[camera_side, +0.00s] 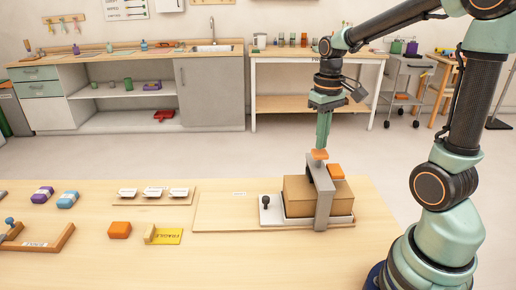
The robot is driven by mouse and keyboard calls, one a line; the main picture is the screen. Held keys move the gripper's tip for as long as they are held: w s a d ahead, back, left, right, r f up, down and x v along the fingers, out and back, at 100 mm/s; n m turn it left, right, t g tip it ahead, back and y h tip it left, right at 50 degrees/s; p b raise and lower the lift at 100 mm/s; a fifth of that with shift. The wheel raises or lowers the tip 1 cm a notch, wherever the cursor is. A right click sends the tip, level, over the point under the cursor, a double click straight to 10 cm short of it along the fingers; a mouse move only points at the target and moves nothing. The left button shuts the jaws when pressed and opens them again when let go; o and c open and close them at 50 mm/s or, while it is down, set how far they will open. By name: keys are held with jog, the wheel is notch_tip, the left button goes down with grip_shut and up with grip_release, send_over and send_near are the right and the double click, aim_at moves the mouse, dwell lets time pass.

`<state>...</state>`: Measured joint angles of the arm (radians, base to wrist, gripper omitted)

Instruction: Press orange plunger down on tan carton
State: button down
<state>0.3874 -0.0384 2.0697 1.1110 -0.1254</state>
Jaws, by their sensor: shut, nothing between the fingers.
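The tan carton (298,197) sits on a light tray (272,217) under a grey bracket (325,207) that arches over it. The orange plunger (319,154) stands at the top of the bracket, above the carton. My gripper (322,146) is shut, points straight down and is empty. Its fingertips are right at the top of the plunger; whether they touch it I cannot tell. An orange block (336,171) shows just right of the bracket, at the carton's top. The plunger's lower part is hidden by the bracket.
A dark knob (265,202) stands on the tray's left end. Purple (42,195) and blue (68,199) items lie behind. The table front is clear.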

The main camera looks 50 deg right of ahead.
aim_at(320, 152)
jog(key=shift+f, duration=1.5)
dwell(0.5)
jog(key=shift+r, duration=0.1)
jog(key=shift+r, duration=3.2)
jog(key=s+a+r+n+t, duration=0.2)
jog(key=a+t, duration=0.3)
jog(key=a, duration=0.7)
jog(key=shift+s+a+n+t, duration=0.25)
jog(key=shift+a+n+t, duration=0.1)
jog(key=shift+n, duration=0.15)
